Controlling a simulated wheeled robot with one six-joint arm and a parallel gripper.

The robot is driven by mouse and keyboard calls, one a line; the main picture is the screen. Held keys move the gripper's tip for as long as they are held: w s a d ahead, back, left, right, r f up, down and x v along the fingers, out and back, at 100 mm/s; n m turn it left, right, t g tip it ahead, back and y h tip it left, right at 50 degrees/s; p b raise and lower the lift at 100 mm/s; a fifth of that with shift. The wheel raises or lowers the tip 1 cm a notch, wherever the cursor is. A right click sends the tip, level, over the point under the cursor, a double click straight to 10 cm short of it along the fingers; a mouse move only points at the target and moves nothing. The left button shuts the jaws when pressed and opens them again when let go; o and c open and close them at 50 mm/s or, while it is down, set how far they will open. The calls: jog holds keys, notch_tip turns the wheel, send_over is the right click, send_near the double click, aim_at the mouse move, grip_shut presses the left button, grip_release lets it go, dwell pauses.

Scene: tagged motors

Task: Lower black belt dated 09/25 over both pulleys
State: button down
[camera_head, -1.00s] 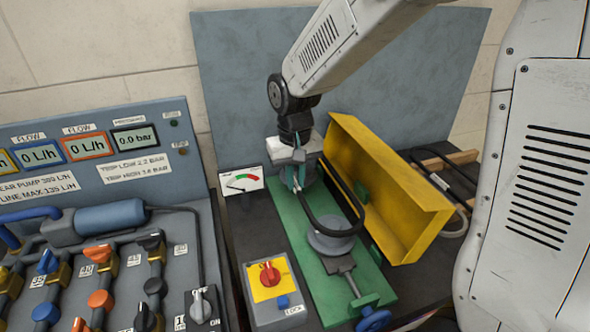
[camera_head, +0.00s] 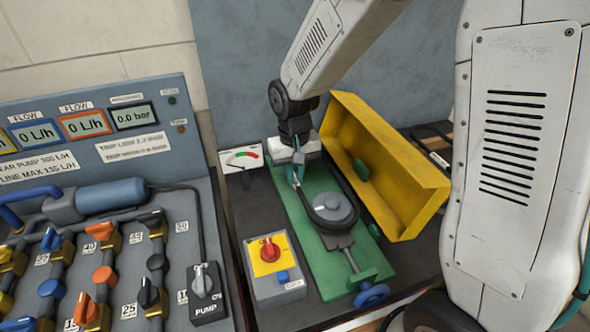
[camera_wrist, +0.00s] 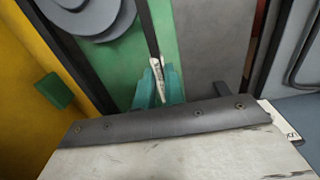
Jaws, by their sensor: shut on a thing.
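The black belt (camera_head: 342,179) is a long loop. Its near end lies around the grey near pulley (camera_head: 333,203), close about the rim; whether it is fully seated I cannot tell. In the wrist view the belt (camera_wrist: 149,32) runs down into my gripper (camera_wrist: 158,92), whose teal fingers are shut on it. A small white tag with dark print (camera_wrist: 157,72) is on the belt just ahead of the fingers; its date is too small to read. My gripper (camera_head: 296,174) is low over the far part of the green base (camera_head: 325,265). The far pulley is hidden behind my gripper and wrist.
An open yellow guard (camera_head: 420,195) stands right of the base. A blue handwheel (camera_head: 371,295) is at the near end. A pump panel (camera_head: 85,140) fills the left.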

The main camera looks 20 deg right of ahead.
jog(key=c, duration=1.4)
grip_release()
notch_tip(320, 180, up, 8)
jog(key=shift+f, duration=0.15)
jog(key=shift+t, duration=0.7)
jog(key=shift+s+d+r, duration=1.4)
jog(key=shift+s+r, duration=0.35)
jog(key=shift+s, duration=2.4)
jog(key=shift+s+d+r, duration=1.45)
jog(key=shift+s+r, duration=0.25)
jog(key=shift+s, duration=2.4)
jog(key=shift+s+d+r, duration=1.4)
jog(key=shift+s+r, duration=0.35)
jog(key=shift+s, duration=2.4)
